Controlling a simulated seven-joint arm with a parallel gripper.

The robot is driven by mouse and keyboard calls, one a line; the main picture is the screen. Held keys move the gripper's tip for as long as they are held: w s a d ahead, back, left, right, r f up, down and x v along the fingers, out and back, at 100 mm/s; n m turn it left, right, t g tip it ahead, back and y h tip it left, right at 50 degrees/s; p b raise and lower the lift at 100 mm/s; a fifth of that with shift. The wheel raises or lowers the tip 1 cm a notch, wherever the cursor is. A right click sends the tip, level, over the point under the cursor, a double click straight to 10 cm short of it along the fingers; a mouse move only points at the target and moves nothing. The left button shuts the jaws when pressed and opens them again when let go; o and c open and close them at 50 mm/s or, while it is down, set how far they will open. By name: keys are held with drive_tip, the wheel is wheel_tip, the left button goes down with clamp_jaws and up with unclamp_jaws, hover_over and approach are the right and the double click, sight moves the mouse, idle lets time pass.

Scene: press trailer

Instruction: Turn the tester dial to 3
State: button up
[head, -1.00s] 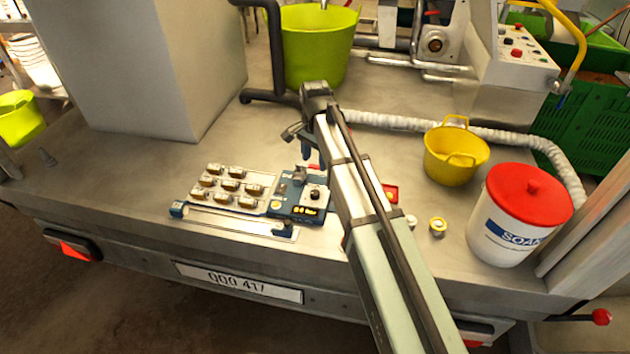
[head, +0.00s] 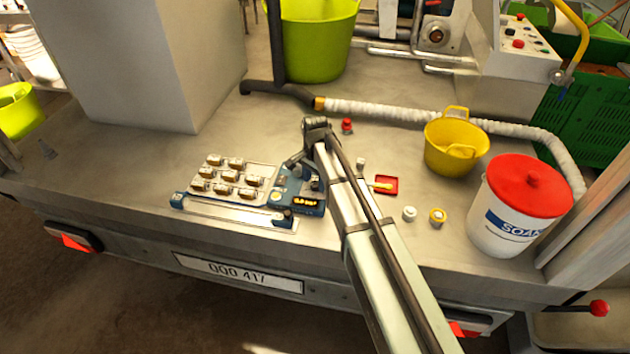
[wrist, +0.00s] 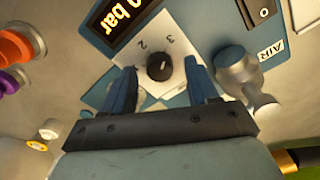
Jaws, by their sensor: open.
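The tester (head: 303,203) is a blue unit with a small amber display, at the right end of the tray with several connectors on the trailer bed. In the wrist view its black dial (wrist: 160,67) sits on a white plate marked with numerals, 2 and 3 among them. A pale line shows on the dial. My gripper (wrist: 165,75) is open, its two blue fingers on either side of the dial in the picture. I cannot tell whether they touch it. In the head view my arm's end hides the dial.
A silver fitting (wrist: 240,78) stands close beside the right finger, near an AIR label. Right of my arm are a red tray (head: 386,185), small caps (head: 437,217), a yellow basket (head: 455,150) and a SOAP bucket (head: 515,215). A ribbed hose (head: 400,118) runs behind.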

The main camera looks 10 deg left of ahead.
drive_tip(key=shift+f, duration=0.35)
